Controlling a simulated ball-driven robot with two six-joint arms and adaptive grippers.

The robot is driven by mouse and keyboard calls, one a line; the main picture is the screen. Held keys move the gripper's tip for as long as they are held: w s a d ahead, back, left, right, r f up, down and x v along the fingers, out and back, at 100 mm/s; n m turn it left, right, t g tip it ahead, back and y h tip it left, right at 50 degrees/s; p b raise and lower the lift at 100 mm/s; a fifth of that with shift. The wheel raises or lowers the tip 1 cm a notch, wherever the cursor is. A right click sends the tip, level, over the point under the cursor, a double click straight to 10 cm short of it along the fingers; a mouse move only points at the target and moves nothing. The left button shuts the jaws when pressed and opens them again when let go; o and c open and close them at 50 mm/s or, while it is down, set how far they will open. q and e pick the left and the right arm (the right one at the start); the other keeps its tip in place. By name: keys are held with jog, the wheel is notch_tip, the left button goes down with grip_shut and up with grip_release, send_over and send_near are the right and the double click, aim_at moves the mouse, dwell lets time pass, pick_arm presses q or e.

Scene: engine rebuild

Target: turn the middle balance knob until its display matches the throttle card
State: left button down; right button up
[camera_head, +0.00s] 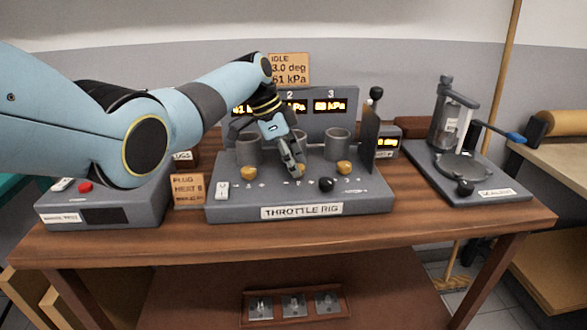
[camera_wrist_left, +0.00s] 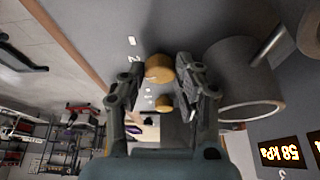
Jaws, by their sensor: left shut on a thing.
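The throttle rig (camera_head: 300,201) is a grey console on the wooden table. My left gripper (camera_head: 298,172) reaches down over its middle knob position and hides the middle knob in the head view. In the left wrist view a yellow knob (camera_wrist_left: 159,68) sits between the fingertips of my left gripper (camera_wrist_left: 160,65), which is shut on it. The throttle card (camera_head: 289,69) reads IDLE, 3.0 deg, 61 kPa, partly covered by my arm. My right gripper is not in view.
Yellow side knobs (camera_head: 249,169) (camera_head: 344,167) and a black knob (camera_head: 326,185) flank my gripper. Grey cylinders (camera_head: 338,144) stand behind. A lever plate (camera_head: 370,132) rises at right. A grey device (camera_head: 466,175) stands further right, and a box with a red button (camera_head: 100,206) at left.

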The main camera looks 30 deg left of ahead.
pick_arm(q)
jog(key=shift+m+b, duration=0.3)
jog(key=shift+m, duration=0.2)
jog(key=c, duration=0.9)
grip_release()
jog(key=shift+c, duration=0.2)
jog(key=shift+a+r, duration=0.1)
jog(key=v, duration=1.1)
jog(key=shift+w+r, duration=0.2)
jog(key=shift+r, duration=0.2)
jog(key=shift+a, duration=0.15)
